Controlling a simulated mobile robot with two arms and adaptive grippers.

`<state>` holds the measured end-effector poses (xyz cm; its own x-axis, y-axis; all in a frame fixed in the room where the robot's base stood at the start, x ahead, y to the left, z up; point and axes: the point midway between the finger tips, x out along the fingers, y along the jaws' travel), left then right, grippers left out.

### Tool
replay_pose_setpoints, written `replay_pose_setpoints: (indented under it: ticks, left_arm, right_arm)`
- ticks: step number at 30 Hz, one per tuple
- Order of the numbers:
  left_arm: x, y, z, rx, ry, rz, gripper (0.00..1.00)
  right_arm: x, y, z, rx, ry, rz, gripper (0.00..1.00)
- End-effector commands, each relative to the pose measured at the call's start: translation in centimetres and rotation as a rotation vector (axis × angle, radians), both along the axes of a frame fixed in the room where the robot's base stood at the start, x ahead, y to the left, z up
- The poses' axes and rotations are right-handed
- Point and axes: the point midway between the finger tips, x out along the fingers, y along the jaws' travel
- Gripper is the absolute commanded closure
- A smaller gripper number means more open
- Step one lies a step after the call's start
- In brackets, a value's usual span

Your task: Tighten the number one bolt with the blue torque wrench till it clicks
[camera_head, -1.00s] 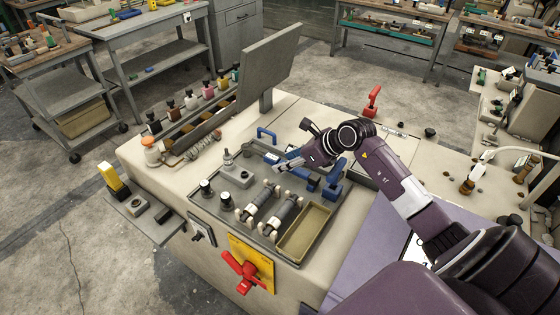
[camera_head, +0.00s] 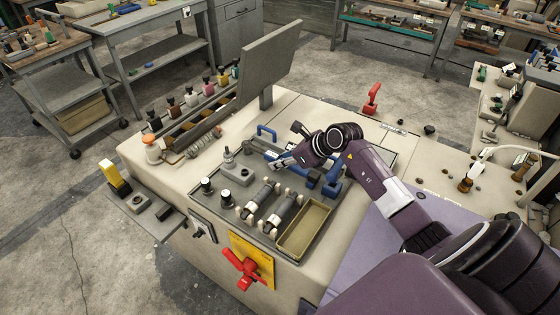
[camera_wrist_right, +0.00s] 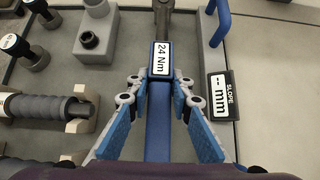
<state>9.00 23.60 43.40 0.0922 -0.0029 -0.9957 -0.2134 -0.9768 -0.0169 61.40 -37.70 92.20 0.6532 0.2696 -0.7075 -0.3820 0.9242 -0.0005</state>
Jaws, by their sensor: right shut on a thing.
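The blue torque wrench (camera_wrist_right: 160,130) with a "24 Nm" label lies between the fingers of my right gripper (camera_wrist_right: 160,100) in the right wrist view. The fingers are shut on its blue handle, and a grey shaft runs up from the label out of the frame. In the head view my right gripper (camera_head: 277,163) is low over the grey tray (camera_head: 283,243) of the machine top. No bolt can be told as number one; the far end of the wrench is out of the wrist view. My left gripper is not in view.
A grey block with a round hole (camera_wrist_right: 95,35) is left of the wrench. A small "SLOPE mm" display (camera_wrist_right: 222,95) and a blue bar handle (camera_wrist_right: 220,25) are at its right. Dark rollers (camera_head: 283,214) and an open beige bin (camera_head: 305,230) fill the tray front.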

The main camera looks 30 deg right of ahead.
Motion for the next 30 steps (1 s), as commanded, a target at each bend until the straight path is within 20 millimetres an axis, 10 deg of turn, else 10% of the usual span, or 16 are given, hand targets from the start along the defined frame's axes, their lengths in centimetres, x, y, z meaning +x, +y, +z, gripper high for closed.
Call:
replay_pose_setpoints:
  ticks: [17,30]
  left_arm:
    - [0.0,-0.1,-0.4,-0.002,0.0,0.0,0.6]
    - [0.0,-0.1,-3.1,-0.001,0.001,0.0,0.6]
  right_arm:
    - [0.2,-0.1,1.8,-0.002,-0.007,0.001,1.0]
    - [0.2,-0.1,13.2,-0.006,-0.013,0.001,1.0]
